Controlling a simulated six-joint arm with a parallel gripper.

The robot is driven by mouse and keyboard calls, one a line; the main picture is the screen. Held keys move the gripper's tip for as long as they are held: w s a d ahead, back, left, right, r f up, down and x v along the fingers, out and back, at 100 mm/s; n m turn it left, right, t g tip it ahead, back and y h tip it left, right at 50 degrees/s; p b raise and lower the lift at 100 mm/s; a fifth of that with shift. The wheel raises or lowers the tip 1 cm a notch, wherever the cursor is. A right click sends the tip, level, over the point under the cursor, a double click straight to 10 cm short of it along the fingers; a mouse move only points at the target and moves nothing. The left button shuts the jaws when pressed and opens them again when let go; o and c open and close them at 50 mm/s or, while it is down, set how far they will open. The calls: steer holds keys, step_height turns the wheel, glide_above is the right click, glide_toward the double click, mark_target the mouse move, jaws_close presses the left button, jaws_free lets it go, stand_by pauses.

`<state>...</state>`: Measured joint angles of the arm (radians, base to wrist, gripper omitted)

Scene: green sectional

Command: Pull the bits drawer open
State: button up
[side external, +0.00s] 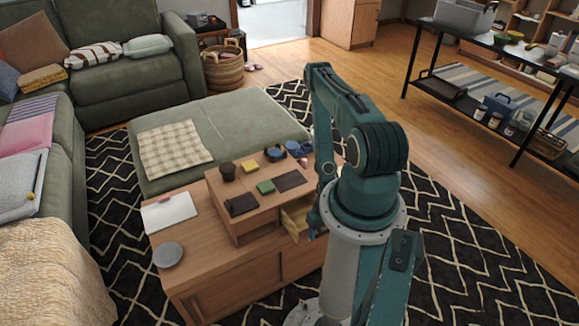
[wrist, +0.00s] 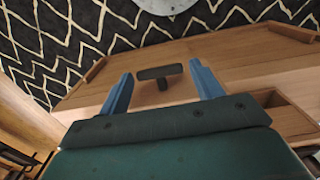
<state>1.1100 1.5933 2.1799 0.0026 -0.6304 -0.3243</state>
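The bits drawer (side external: 295,216) is in the small wooden organizer (side external: 250,222) on the coffee table. In the side external view its pale inside shows, and it appears partly out; my arm hides part of it. My gripper (side external: 314,232) is low at the drawer's front, largely hidden by my arm. In the wrist view my gripper (wrist: 163,88) has its two blue fingers wide apart.
A notepad (side external: 169,211) and a grey disc (side external: 168,255) lie on the coffee table (side external: 205,262). Patterned rug (side external: 450,235) surrounds it.

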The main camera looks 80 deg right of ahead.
steer(key=shift+o, duration=0.7)
steer(key=shift+r, duration=0.1)
step_height(320, 180, up, 14)
steer(key=shift+f, duration=0.2)
stand_by(0.4)
steer(key=shift+w+r, duration=0.1)
stand_by(0.3)
